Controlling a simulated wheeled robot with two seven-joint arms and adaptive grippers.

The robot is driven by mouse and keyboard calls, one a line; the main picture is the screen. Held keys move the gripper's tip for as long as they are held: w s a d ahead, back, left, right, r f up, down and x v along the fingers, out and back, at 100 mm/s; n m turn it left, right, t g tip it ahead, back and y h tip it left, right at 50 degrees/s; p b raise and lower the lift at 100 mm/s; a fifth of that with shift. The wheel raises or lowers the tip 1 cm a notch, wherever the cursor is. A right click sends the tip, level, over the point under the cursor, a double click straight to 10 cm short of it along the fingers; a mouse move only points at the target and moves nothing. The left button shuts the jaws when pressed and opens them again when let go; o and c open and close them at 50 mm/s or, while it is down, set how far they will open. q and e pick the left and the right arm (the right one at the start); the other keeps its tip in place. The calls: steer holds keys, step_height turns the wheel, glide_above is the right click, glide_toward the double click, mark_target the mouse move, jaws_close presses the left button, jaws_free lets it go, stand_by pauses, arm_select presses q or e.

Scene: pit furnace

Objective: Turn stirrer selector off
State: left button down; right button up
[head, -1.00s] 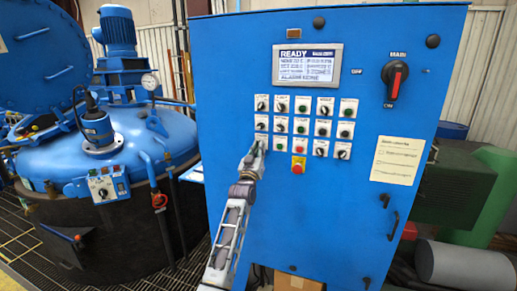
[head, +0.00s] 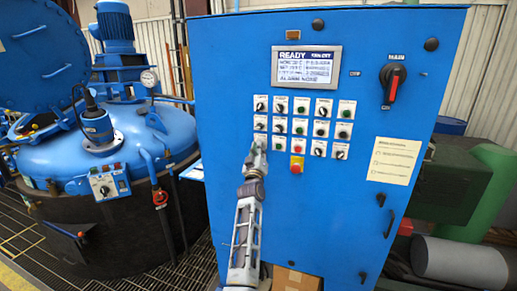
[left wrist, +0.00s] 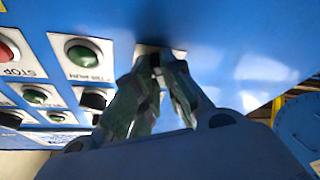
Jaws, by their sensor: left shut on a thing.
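The blue control cabinet (head: 330,215) carries rows of selectors and buttons on small white plates. My left gripper (head: 257,146) reaches up to the lower-left corner of these rows. In the left wrist view the left gripper (left wrist: 155,62) is shut on a small selector knob, whose white plate (left wrist: 178,52) shows behind the fingertips. The fingers hide the knob and most of its label, so I cannot read its name or position. The other labels in the head view are too small to read. My right gripper is not in view.
A green button (left wrist: 82,53) and a red stop button (left wrist: 6,50) sit beside the gripped control. A red-and-yellow emergency button (head: 297,164), a status display (head: 306,66) reading READY and a main switch (head: 392,82) are on the cabinet. A blue-lidded furnace (head: 130,145) stands left.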

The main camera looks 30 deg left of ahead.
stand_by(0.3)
arm_select(q)
steer(key=c, duration=1.5)
jaws_free()
steer(key=shift+m, duration=0.3)
steer(key=shift+a+f+m+t+h+b, duration=0.1)
steer(key=shift+m+t+h+b, duration=0.35)
steer(key=shift+m+b, duration=0.5)
steer(key=shift+a+m+t+h+b, duration=0.1)
steer(key=shift+m+t+h+b, duration=0.3)
steer(key=shift+m, duration=0.85)
